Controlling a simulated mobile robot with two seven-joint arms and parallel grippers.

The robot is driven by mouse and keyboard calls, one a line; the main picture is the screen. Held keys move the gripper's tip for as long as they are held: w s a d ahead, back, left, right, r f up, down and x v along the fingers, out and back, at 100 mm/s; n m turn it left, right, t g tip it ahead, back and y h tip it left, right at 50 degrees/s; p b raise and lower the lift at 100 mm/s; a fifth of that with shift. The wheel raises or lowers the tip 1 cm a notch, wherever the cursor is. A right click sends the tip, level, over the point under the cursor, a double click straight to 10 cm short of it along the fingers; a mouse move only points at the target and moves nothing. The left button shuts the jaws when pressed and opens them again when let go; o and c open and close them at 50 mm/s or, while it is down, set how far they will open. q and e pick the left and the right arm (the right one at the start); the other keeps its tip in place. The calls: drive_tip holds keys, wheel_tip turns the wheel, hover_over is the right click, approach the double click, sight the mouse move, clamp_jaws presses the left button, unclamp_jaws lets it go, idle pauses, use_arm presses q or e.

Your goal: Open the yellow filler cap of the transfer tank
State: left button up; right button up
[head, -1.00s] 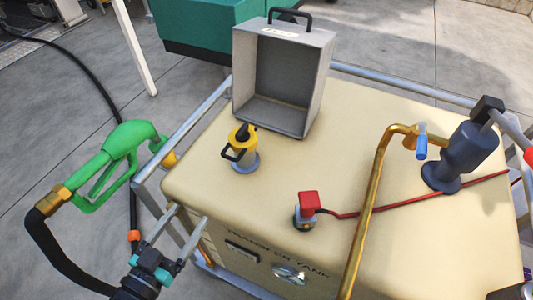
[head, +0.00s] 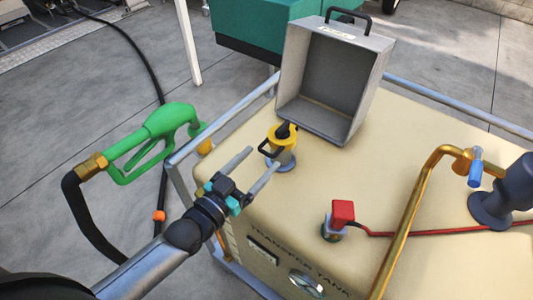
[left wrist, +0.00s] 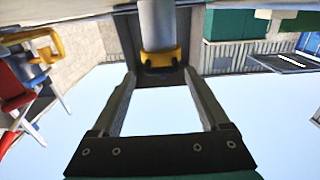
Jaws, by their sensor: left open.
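The yellow filler cap (head: 284,137) sits on a short grey neck (head: 283,162) on the cream transfer tank (head: 385,185). It has a black loop handle on its left and a black piece on top. My left gripper (head: 264,158) is open and empty, its two fingers pointing up toward the cap from the near left. In the left wrist view the yellow cap (left wrist: 161,58) appears inverted, ahead of and between the open fingers (left wrist: 160,78). I see no contact with it. My right gripper is not in view.
An open grey box (head: 335,75) stands right behind the cap. A green fuel nozzle (head: 160,130) hangs left of the tank. A red-capped fitting (head: 342,213) and a brass pipe (head: 412,220) are to the right. A metal rail (head: 425,92) edges the tank top.

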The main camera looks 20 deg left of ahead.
sight(267, 153)
use_arm(q)
drive_tip(key=shift+x, duration=1.2)
drive_tip(key=shift+w+d, duration=0.15)
drive_tip(key=shift+w, duration=0.15)
drive_tip(key=shift+w+d, duration=0.1)
drive_tip(key=shift+w, duration=0.15)
drive_tip(key=c, duration=0.4)
clamp_jaws()
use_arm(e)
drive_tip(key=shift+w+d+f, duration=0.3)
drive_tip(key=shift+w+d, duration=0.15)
use_arm(q)
drive_tip(key=shift+d, duration=0.1)
